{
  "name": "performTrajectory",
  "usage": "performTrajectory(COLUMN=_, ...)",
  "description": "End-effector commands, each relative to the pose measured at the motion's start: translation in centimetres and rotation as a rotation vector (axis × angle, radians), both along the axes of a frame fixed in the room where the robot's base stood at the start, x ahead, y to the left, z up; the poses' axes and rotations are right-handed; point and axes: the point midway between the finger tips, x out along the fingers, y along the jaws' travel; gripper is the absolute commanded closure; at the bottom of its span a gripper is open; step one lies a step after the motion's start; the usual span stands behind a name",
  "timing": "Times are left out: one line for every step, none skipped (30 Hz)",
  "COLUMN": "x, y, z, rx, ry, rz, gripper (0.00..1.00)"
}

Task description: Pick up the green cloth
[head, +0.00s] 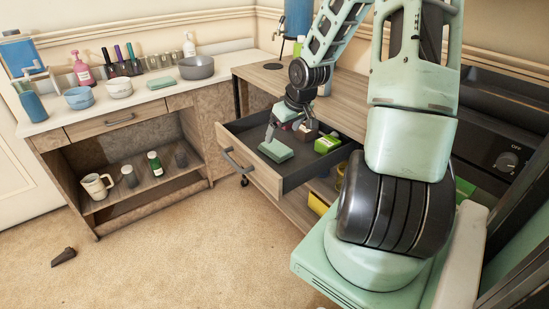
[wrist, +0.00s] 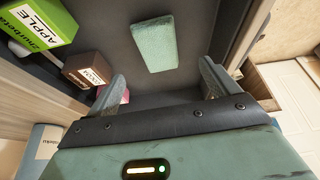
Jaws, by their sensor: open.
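A green cloth (head: 277,150), a small flat block shape, lies in the open drawer (head: 262,176) near its front. It also shows in the wrist view (wrist: 155,43), beyond my fingertips and between their lines. My gripper (head: 283,130) is over the drawer, behind the cloth in the head view. In the wrist view my gripper (wrist: 162,78) has its two fingers wide apart with nothing between them. A similar green cloth (head: 161,82) lies on the left counter by the grey bowl.
A green box (head: 327,144), labelled apple in the wrist view (wrist: 36,24), and a brown box (wrist: 90,69) stand in the drawer beside my gripper. A pink item (wrist: 125,97) is partly hidden by a finger. The drawer walls surround the cloth. Open carpet lies in front.

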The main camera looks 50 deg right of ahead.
Motion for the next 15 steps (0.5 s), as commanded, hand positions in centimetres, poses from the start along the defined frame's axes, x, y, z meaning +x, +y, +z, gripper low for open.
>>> performTrajectory(x=0.4, y=0.1, z=-1.4, rx=0.001, ry=0.002, rz=0.004, gripper=0.13)
performTrajectory(x=0.6, y=0.0, z=-1.8, rx=0.001, ry=0.002, rz=0.004, gripper=0.13)
performTrajectory(x=0.8, y=0.0, z=-2.2, rx=0.000, ry=0.001, rz=0.004, gripper=0.13)
performTrajectory(x=1.0, y=-0.1, z=-2.5, rx=0.000, ry=0.000, rz=0.002, gripper=0.13)
performTrajectory(x=1.1, y=-0.1, z=-2.8, rx=0.000, ry=0.000, rz=0.002, gripper=0.13)
performTrajectory(x=1.2, y=-0.1, z=-3.0, rx=0.001, ry=0.000, rz=0.001, gripper=0.13)
performTrajectory(x=1.3, y=-0.2, z=-3.1, rx=0.000, ry=0.000, rz=0.001, gripper=0.13)
performTrajectory(x=1.3, y=-0.2, z=-3.2, rx=0.000, ry=0.000, rz=0.000, gripper=0.13)
performTrajectory(x=1.3, y=-0.2, z=-3.3, rx=0.000, ry=0.000, rz=0.000, gripper=0.13)
performTrajectory(x=1.4, y=-0.2, z=-3.4, rx=0.000, ry=0.000, rz=0.001, gripper=0.13)
performTrajectory(x=1.5, y=-0.3, z=-3.7, rx=0.000, ry=0.001, rz=0.001, gripper=0.13)
performTrajectory(x=1.7, y=-0.3, z=-4.1, rx=0.000, ry=0.001, rz=0.002, gripper=0.13)
performTrajectory(x=2.0, y=-0.4, z=-4.5, rx=0.000, ry=0.001, rz=0.003, gripper=0.13)
performTrajectory(x=2.2, y=-0.4, z=-5.0, rx=0.001, ry=0.001, rz=0.004, gripper=0.13)
performTrajectory(x=2.5, y=-0.6, z=-5.5, rx=0.000, ry=0.001, rz=0.003, gripper=0.13)
